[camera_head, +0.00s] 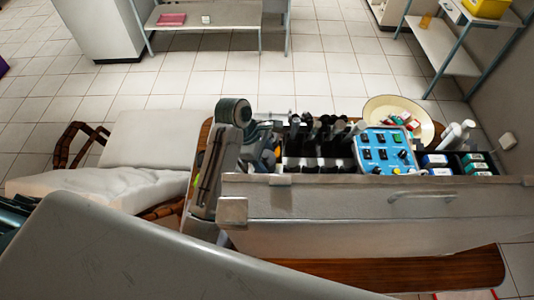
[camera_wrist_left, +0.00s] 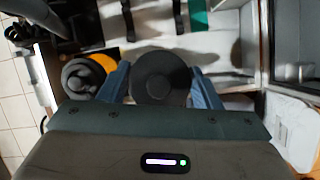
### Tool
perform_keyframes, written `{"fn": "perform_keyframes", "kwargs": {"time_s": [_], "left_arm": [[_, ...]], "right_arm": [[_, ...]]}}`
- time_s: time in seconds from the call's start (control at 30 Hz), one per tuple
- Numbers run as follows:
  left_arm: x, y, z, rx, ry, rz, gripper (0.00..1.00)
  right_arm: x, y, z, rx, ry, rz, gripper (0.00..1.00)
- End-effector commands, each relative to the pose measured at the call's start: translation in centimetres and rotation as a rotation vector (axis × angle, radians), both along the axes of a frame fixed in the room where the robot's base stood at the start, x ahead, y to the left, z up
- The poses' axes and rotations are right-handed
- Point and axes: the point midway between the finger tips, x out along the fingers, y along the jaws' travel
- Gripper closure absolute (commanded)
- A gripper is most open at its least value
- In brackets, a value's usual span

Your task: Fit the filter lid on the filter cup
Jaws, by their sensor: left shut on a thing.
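In the left wrist view, my left gripper (camera_wrist_left: 160,88) is shut on a round black disc-like piece, which I take to be the filter lid (camera_wrist_left: 160,75). Its flat face is towards the camera, with a blue finger on each side. A black round part with an orange ring (camera_wrist_left: 87,74) stands left of the fingers, apart from the lid; I cannot tell whether it is the filter cup. In the head view my left gripper (camera_head: 262,148) is small, at the left end of the open dental case; the lid cannot be made out there. My right gripper is not in view.
The case (camera_head: 360,230) stands on a wooden table (camera_head: 390,273). Inside are black handpieces (camera_head: 320,135), a blue control panel (camera_head: 385,150) and small boxes. A cream bowl (camera_head: 385,104) sits behind. A white padded chair (camera_head: 150,140) is at left.

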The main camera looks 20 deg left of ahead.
Motion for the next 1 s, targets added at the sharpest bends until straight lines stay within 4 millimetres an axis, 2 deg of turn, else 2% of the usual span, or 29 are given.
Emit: {"fn": "perform_keyframes", "kwargs": {"time_s": [0.1,0.23,0.53,1.0], "left_arm": [[0.0,0.0,-1.2,0.000,0.001,0.001,0.64],[0.0,0.0,-2.5,0.000,0.003,0.001,0.64],[0.1,0.0,-2.7,0.000,-0.001,0.000,0.64],[0.1,-0.1,-3.1,0.000,-0.001,0.000,0.64]], "right_arm": [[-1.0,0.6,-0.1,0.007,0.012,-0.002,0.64],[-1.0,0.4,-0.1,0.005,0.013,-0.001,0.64],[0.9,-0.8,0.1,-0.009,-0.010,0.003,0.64],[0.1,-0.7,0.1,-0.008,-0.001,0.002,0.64]]}}
